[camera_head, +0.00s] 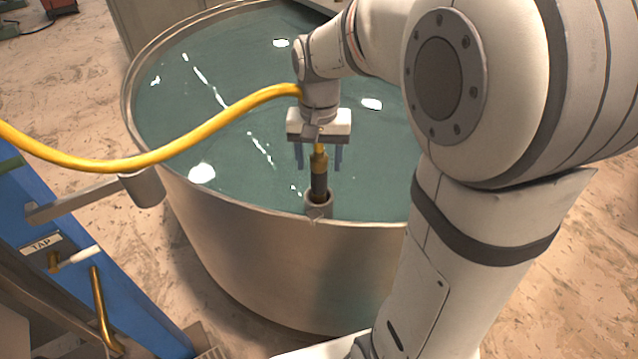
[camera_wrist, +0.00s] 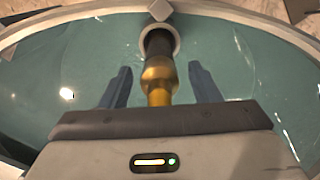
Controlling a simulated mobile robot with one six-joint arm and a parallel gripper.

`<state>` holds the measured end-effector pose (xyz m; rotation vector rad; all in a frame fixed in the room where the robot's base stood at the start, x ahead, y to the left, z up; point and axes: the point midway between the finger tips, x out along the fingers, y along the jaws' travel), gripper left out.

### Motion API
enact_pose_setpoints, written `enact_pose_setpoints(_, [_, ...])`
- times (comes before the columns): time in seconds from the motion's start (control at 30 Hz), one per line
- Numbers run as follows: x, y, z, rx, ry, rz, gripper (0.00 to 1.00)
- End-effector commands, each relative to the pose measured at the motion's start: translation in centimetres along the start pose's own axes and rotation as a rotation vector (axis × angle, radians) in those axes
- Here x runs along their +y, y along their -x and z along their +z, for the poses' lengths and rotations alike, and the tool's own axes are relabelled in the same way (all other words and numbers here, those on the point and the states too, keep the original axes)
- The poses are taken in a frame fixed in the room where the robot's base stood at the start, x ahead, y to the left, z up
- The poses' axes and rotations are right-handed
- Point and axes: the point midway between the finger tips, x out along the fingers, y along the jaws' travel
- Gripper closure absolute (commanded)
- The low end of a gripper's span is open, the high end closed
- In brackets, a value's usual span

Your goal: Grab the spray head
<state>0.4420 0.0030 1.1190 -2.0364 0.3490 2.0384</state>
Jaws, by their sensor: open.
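The spray head (camera_head: 319,186), with a dark lower body and a brass upper part, stands in a round holder (camera_head: 318,210) on the near rim of the tank. My gripper (camera_head: 319,168) is above it, pointing down, with one finger on each side of the brass part. The wrist view shows the fingers (camera_wrist: 160,68) apart, with gaps between them and the brass of the spray head (camera_wrist: 158,78). The dark end sits in the holder ring (camera_wrist: 177,40). The top of the spray head is hidden under my gripper's palm.
A yellow hose (camera_head: 170,155) runs from the left edge to my wrist; its end is hidden there. The steel tank (camera_head: 270,265) holds greenish liquid. A blue frame (camera_head: 95,255) with a TAP label (camera_head: 41,244) and brass pipe stands at lower left.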

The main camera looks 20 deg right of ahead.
Motion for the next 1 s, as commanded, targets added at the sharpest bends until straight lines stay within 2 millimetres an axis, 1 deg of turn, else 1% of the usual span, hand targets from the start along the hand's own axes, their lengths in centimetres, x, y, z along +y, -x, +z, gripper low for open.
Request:
enact_pose_setpoints(0.1, [0.1,-1.6,0.1,-0.003,0.000,0.001,0.44])
enact_pose_setpoints(0.2, [0.1,-2.2,0.1,-0.001,0.000,0.000,0.44])
enact_pose_setpoints(0.43, [0.1,-2.4,0.0,0.001,0.000,0.000,0.44])
enact_pose_setpoints(1.0, [0.1,-2.3,0.0,0.001,-0.002,0.000,0.90])
